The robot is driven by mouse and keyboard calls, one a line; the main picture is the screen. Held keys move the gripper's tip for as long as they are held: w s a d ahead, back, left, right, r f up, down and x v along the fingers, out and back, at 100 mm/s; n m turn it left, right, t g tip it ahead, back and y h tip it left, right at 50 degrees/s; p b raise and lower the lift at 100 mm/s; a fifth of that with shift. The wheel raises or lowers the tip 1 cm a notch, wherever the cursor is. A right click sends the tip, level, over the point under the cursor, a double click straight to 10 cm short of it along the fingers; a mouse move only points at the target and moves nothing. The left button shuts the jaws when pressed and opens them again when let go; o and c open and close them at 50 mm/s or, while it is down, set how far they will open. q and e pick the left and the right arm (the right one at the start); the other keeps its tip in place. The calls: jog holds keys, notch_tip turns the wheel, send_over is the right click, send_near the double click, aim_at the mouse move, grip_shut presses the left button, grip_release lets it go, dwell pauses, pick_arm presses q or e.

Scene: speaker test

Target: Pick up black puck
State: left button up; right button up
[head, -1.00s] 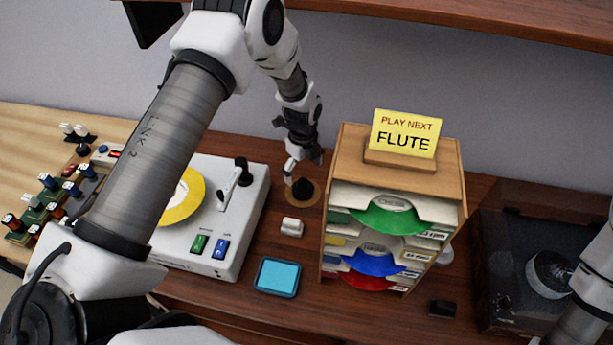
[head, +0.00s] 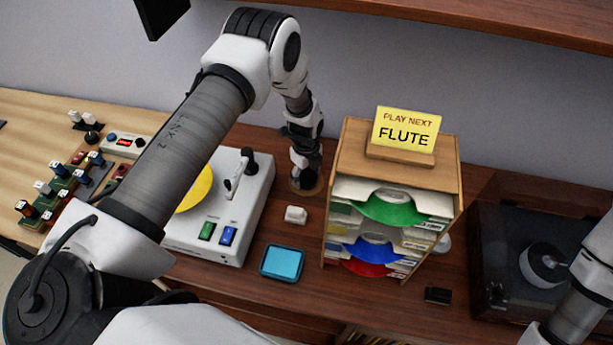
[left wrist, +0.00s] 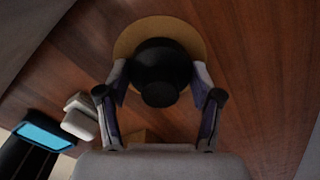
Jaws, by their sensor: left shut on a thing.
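The black puck (left wrist: 160,70) is a dark knob-like piece with a narrower top, over a round tan base (left wrist: 122,45). The base also shows in the head view (head: 303,190), behind the white-and-brown case; there my gripper hides the puck. My left gripper (left wrist: 158,92) is shut on the black puck, with one finger on each side of it. In the head view my left gripper (head: 305,176) points down over the base. I cannot tell whether the puck is clear of the base. My right gripper is not visible.
A white record player (head: 250,200) stands left of the puck. A wooden rack (head: 334,215) with coloured records and a yellow FLUTE sign (head: 405,130) stands right. A shelf (head: 500,30) hangs above.

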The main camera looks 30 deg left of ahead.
aim_at(306, 171)
pick_arm(q)
jog(key=shift+r, duration=0.25)
notch_tip(306, 171, up, 9)
jog(key=b, duration=0.3)
jog(key=shift+r, duration=0.15)
